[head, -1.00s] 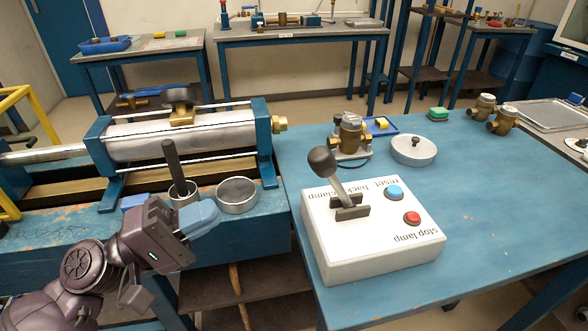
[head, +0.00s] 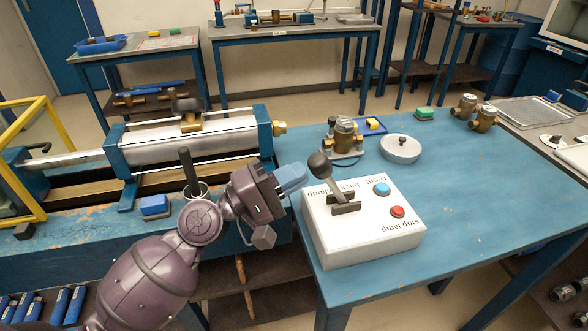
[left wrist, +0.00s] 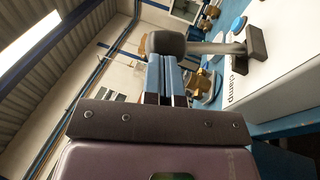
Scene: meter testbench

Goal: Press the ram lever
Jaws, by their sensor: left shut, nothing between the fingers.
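A lever with a dark rounded knob (head: 319,165) and a metal shaft stands on a white control box (head: 365,240). It leans toward the left in the head view. My left gripper (head: 297,174) is shut and empty, its blue fingers pointing at the knob from the left. In the left wrist view the knob (left wrist: 166,43) shows just beyond the tips of the shut fingers (left wrist: 165,62). I cannot tell whether they touch. The lever's shaft (left wrist: 208,48) runs right to its dark slotted mount (left wrist: 255,42). My right gripper is not in view.
The box also bears a blue button (head: 382,188) and a red button (head: 397,212). Behind it are a brass meter (head: 344,138) and a round white dish (head: 400,148). A cylinder bench (head: 190,140) stands at left. The blue table (head: 480,200) is clear to the right.

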